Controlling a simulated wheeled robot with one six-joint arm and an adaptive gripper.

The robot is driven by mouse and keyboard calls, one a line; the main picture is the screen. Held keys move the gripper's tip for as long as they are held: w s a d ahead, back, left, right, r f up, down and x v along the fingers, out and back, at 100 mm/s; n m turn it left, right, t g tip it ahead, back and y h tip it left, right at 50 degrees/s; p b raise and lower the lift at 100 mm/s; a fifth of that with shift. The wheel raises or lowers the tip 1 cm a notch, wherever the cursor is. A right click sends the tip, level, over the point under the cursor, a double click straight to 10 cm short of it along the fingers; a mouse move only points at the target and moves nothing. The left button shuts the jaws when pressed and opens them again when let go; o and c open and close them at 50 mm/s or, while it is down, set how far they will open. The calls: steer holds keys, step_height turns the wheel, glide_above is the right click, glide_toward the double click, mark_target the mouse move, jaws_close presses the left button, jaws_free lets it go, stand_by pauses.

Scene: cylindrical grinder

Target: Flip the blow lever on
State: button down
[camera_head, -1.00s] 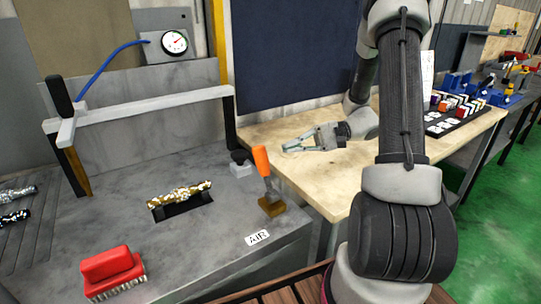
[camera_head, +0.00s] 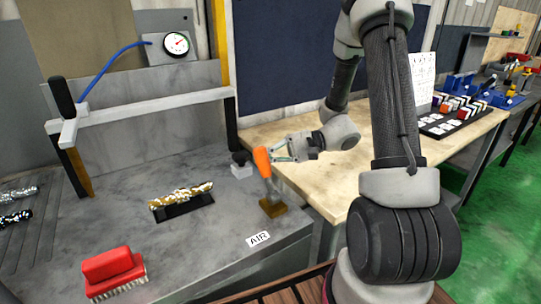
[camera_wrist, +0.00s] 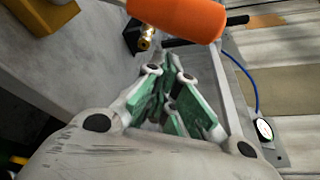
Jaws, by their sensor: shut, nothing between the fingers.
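The blow lever (camera_head: 262,162) has an orange handle on a brown block base (camera_head: 272,208), near the bench's right edge behind the AIR label (camera_head: 258,239). It stands nearly upright, leaning slightly left at the top.
A speckled workpiece (camera_head: 181,193) rests in a black holder to the left. A red brush (camera_head: 110,268) lies at front left. A wooden table (camera_head: 300,180) adjoins on the right.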

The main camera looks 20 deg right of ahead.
steer(key=shift+s+d+r, duration=0.1)
steer(key=shift+s+r, duration=0.35)
steer(key=shift+s, duration=0.3)
steer(key=shift+s+r, duration=0.1)
